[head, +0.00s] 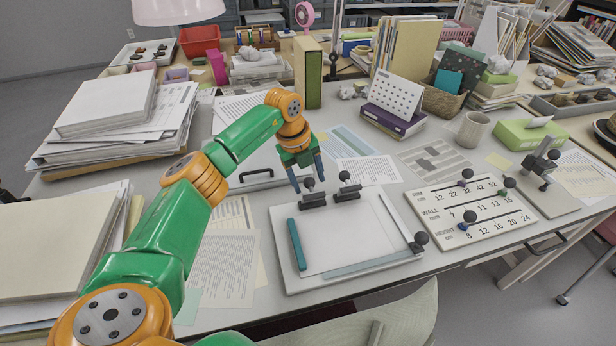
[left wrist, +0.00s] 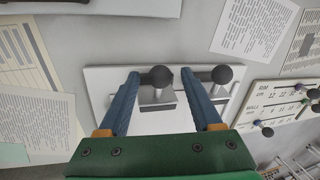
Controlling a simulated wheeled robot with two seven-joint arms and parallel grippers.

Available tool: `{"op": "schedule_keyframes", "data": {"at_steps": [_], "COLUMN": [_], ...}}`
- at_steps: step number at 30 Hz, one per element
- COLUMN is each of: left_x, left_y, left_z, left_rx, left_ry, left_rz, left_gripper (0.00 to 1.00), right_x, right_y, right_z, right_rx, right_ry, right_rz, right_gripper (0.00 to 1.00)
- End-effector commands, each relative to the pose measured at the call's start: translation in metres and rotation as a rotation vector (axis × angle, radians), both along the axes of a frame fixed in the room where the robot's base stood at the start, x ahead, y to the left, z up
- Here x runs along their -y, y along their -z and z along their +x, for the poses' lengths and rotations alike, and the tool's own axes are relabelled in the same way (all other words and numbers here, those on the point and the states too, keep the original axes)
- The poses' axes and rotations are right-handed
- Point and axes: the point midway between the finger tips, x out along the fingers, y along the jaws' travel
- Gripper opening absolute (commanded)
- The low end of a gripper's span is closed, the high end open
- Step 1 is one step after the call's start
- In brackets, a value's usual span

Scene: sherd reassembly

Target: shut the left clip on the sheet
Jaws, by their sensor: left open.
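The pale board (head: 281,272) lies on the desk with a white sheet (head: 345,238) on it. The left clip (head: 313,200) is a dark bar with a black ball knob at the board's back edge; the left wrist view shows its knob (left wrist: 160,77). I cannot tell whether it is open or shut. The right clip (head: 347,193), of the same kind, stands beside it. My left gripper (head: 308,186) is open, its blue fingers pointing down on either side of the left clip's knob, with gaps visible in the wrist view. My right gripper is not in view.
A scale panel (head: 470,216) with sliding knobs lies right of the board. Behind are a purple book stack (head: 394,120) and a mug (head: 472,130). Paper stacks fill the left. Loose printed pages lie around the board.

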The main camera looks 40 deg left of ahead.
Motion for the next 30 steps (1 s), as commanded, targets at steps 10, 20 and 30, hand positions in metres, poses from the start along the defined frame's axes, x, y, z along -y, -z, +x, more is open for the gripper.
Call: {"op": "schedule_keyframes", "data": {"at_steps": [10,20,30], "left_x": [0.0,0.001,0.011], "left_y": [0.0,-0.001,-0.001], "left_z": [0.0,-0.002,-0.01], "left_rx": [-0.001,0.017,0.162], "left_ry": [0.0,0.003,0.006], "left_rz": [0.001,0.024,0.191], "left_gripper": [0.01,0.0,0.0], "right_x": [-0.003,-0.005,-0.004], "right_y": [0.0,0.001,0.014], "right_z": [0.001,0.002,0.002], "right_rx": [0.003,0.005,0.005], "right_ry": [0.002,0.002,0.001], "right_rz": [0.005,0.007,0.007], "right_gripper": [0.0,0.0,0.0]}}
